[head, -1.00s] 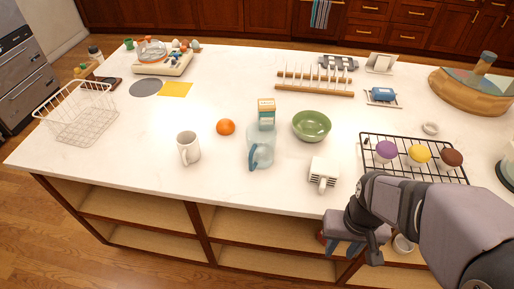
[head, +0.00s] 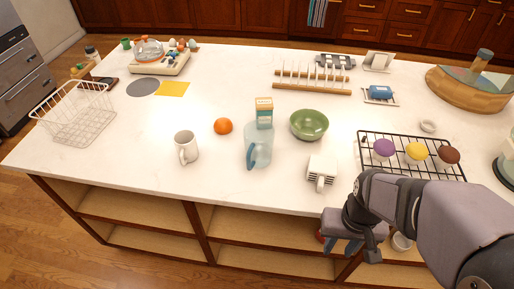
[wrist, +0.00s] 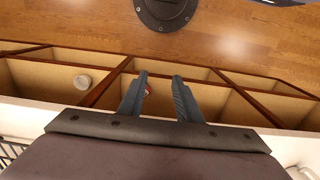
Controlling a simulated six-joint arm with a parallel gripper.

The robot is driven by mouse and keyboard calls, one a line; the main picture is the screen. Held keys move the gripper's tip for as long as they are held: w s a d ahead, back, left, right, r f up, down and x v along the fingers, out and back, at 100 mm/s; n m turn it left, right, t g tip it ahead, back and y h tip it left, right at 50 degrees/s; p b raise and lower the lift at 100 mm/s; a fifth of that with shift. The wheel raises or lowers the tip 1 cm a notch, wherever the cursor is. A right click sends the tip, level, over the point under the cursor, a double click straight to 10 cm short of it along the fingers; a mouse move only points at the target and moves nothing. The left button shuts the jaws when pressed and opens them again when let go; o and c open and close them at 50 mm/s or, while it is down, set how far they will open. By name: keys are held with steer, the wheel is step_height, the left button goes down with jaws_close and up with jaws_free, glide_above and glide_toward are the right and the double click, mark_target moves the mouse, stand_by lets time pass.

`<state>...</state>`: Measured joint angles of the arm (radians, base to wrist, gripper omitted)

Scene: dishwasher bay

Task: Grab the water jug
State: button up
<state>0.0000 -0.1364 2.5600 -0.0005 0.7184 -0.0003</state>
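The water jug (head: 258,149) is a see-through pale blue pitcher with a darker blue handle on its front side. It stands upright near the middle of the white counter in the head view. My gripper (head: 341,249) is below and to the right of the jug in the picture, in front of the counter's edge and well apart from the jug. In the wrist view, the two blue-grey fingers of my gripper (wrist: 159,78) are spread with nothing between them. The jug does not show in the wrist view.
A carton (head: 264,112) stands right behind the jug. A green bowl (head: 309,124) and white mug-like item (head: 321,171) are to its right; an orange (head: 223,126) and white mug (head: 186,147) are to its left. Open shelves (wrist: 235,106) lie below the counter.

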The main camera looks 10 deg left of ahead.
steer(key=a+r+m+g+y+b, duration=0.1)
steer(key=a+m+g+y+b, duration=0.1)
steer(key=a+m+y, duration=1.1)
steer(key=w+a+r+m+t+y+b, duration=0.1)
steer(key=w+a+r+m+t+y, duration=0.15)
steer(key=w+r+m+t, duration=0.45)
steer(key=w+a+r+m+t+y+b, duration=0.1)
steer(key=w+a+r+m+t, duration=0.15)
steer(key=w, duration=0.75)
glide_toward(248, 166)
steer(key=shift+w+a+r+p, duration=0.25)
steer(key=shift+w+a+p, duration=0.1)
steer(key=shift+w+a, duration=0.65)
steer(key=shift+a+r, duration=0.15)
steer(key=shift+a, duration=0.4)
steer(key=shift+p+x, duration=1.2)
steer(key=shift+x, duration=2.1)
jaws_close()
